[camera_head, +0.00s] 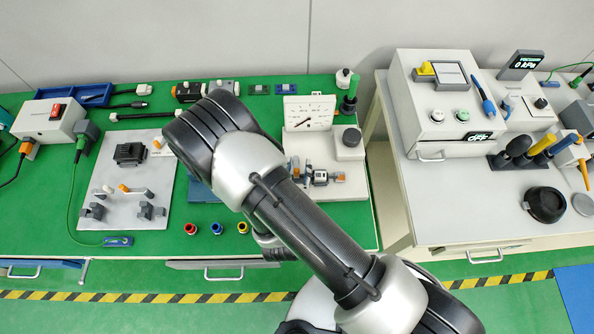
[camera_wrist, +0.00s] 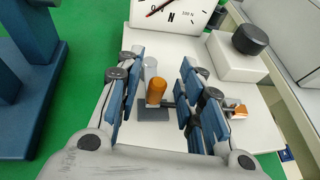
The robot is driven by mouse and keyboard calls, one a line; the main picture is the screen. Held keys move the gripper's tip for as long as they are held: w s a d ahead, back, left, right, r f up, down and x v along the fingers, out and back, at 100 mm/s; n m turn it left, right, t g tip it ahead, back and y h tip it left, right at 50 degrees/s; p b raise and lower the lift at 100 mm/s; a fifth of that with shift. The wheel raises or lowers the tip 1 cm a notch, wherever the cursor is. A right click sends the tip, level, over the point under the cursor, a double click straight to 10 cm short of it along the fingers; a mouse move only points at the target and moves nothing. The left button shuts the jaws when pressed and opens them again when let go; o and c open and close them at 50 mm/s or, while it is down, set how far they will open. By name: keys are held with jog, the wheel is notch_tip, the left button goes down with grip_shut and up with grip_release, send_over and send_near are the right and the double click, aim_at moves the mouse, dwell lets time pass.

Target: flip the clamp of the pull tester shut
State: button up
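The pull tester has a white base (camera_head: 350,186), a dial gauge (camera_head: 310,112) and a black knob (camera_head: 351,137). In the wrist view the gauge (camera_wrist: 175,12) and black knob (camera_wrist: 250,39) are at the top. My gripper (camera_wrist: 160,100) is open, its blue-padded fingers on either side of an orange-tipped upright part (camera_wrist: 157,90) of the clamp, with gaps on both sides. A second orange part (camera_wrist: 238,111) shows right of the right finger. The fingers hide part of the clamp. In the head view my arm covers much of the gripper.
A grey fixture plate (camera_head: 125,205) lies left on the green bench. Red, blue and yellow rings (camera_head: 216,228) lie near its front edge. A blue stand (camera_wrist: 25,85) is left of my gripper. A white table (camera_head: 470,215) with devices stands at right.

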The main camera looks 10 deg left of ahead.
jog(key=v, duration=1.2)
dwell(0.3)
jog(key=w+d+r+m+g+h, duration=0.1)
jog(key=w+d+r+m+h, duration=0.55)
jog(key=d+r+m, duration=0.35)
jog(key=s+d+r+m+g+h, duration=0.2)
jog(key=d+r+m+g+h, duration=0.4)
jog(key=d+m, duration=0.3)
jog(key=s+d+r+m+g+y, duration=0.5)
jog(key=s+r+m+y, duration=0.3)
jog(key=m, duration=0.5)
notch_tip(320, 180, up, 6)
jog(key=a+m+t+y, duration=0.2)
jog(key=m+t+y, duration=0.1)
jog(key=m, duration=0.1)
jog(key=shift+s+a+r+m+y, duration=0.15)
jog(key=shift+s+a+m+y, duration=0.1)
jog(key=shift+m+y, duration=0.1)
